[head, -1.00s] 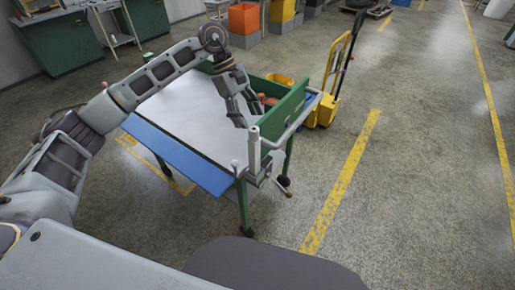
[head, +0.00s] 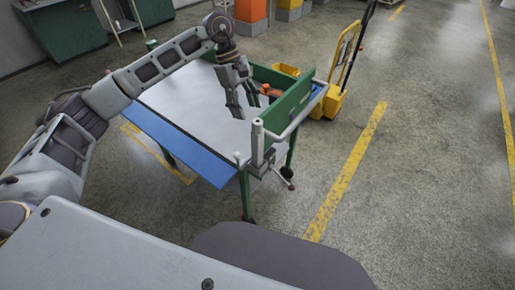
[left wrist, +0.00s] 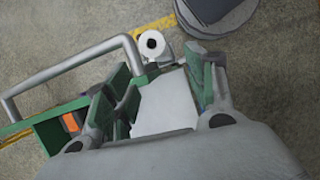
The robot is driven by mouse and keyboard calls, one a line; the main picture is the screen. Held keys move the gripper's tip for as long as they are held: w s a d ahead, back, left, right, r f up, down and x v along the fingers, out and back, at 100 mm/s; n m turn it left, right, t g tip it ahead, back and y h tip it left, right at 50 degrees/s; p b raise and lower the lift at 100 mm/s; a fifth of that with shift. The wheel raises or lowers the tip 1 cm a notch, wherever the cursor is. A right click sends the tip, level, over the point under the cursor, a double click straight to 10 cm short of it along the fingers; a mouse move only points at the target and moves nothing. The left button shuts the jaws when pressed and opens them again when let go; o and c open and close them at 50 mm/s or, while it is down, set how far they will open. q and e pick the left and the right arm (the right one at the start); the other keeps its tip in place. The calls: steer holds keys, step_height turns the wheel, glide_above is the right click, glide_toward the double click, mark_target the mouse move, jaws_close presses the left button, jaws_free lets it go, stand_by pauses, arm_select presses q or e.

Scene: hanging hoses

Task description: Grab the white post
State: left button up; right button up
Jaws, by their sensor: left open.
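The white post (head: 257,143) stands upright at the near right corner of the workbench cart, beside the green end panel. In the left wrist view the post (left wrist: 152,43) shows from above as a white round top with a dark hole. My left gripper (head: 247,110) is open and empty above the bench top, behind the post and apart from it. In the left wrist view its two green-grey fingers (left wrist: 165,92) are spread, with the post beyond them toward the upper left. My right gripper is not in view.
The cart has a grey top (head: 185,100), a blue front edge (head: 180,147), a green end panel (head: 288,103) and a grey rail handle (head: 300,122). A clamp-like lever (head: 285,172) sits below the post. A yellow hand truck (head: 335,98) stands behind. Floor to the right is clear.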

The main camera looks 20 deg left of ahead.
mark_target(257, 135)
arm_select(q)
steer(key=shift+p+x, duration=0.7)
steer(key=shift+x, duration=3.2)
steer(key=x, duration=0.2)
steer(key=shift+d+f+p, duration=0.25)
steer(key=shift+p, duration=0.1)
steer(key=shift+s+d+f, duration=0.1)
steer(key=shift+d+f, duration=0.05)
steer(key=shift+f, duration=0.3)
steer(key=shift+c, duration=0.8)
steer(key=c, duration=0.7)
jaws_close()
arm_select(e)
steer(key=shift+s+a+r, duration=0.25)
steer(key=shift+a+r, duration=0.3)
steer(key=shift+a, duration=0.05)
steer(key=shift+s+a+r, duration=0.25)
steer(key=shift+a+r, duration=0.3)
